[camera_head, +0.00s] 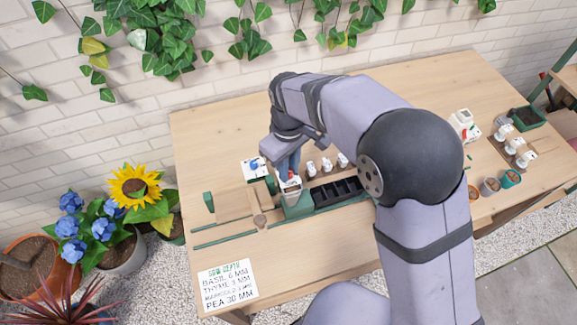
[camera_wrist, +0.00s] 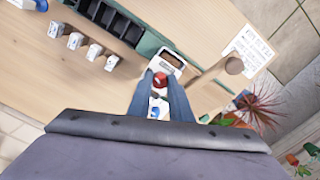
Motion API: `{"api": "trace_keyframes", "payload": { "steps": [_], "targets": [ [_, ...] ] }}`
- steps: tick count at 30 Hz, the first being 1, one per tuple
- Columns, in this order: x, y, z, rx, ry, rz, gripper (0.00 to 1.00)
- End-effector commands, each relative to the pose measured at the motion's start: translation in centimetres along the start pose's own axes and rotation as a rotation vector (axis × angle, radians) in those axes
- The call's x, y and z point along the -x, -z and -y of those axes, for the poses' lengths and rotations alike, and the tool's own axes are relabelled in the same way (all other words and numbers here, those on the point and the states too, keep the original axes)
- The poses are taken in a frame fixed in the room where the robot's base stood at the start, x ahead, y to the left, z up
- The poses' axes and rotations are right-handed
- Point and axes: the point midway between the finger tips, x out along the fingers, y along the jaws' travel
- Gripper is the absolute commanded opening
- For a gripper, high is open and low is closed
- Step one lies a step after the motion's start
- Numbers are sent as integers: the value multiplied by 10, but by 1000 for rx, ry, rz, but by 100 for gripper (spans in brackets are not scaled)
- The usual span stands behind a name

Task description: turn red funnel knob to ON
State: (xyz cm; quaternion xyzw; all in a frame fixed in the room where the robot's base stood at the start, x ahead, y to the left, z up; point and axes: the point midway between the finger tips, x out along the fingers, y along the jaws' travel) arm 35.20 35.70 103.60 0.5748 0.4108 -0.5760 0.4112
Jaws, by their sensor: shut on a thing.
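The red funnel knob (camera_wrist: 160,80) shows between my fingertips in the wrist view, and a small patch of red shows in the head view (camera_head: 291,176). It sits at the side of a white funnel box (camera_wrist: 166,63) with dark brown contents; the box also shows in the head view (camera_head: 291,188). My gripper (camera_wrist: 160,82) is shut on the red knob, with one blue finger on either side of it. In the head view my gripper (camera_head: 289,170) reaches down to the box from behind. The fingers hide the knob's sides, and its ON or OFF setting cannot be read.
A dark-celled seed tray (camera_head: 338,192) lies right of the funnel box, with several small white bottles (camera_head: 327,165) behind it. A white box with a blue knob (camera_head: 255,167) stands to the left.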

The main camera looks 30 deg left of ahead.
Motion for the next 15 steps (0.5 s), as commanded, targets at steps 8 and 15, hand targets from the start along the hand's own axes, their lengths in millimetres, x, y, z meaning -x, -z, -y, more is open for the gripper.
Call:
{"api": "trace_keyframes", "payload": {
  "steps": [8,15],
  "targets": [
    [2,2,-1,208,-3,-6,0],
    [2,2,-1,310,-4,-7,0]
  ]
}}
